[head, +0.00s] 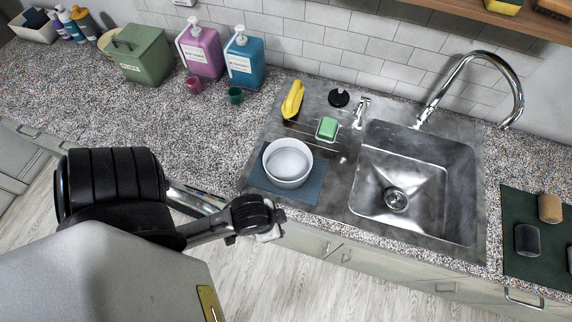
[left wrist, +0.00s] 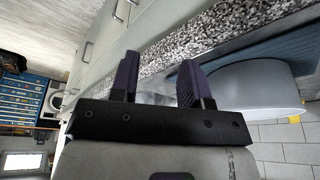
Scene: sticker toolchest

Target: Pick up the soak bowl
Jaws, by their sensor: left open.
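The soak bowl is a white round bowl (head: 288,160) standing upright on a blue mat (head: 305,190) at the left of the sink. It also shows in the left wrist view as a large pale bowl (left wrist: 262,88), to the right of the fingers. My left gripper (left wrist: 160,78) is open with nothing between its dark fingers. It is near the counter's front edge, apart from the bowl. In the head view my left arm's wrist hides most of the gripper (head: 270,236), below and left of the bowl. My right gripper is not in view.
The sink (head: 415,180) with its tall faucet (head: 480,60) lies right of the bowl. Purple (head: 201,52) and blue (head: 245,62) dispensers stand at the back. The counter left of the bowl is clear.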

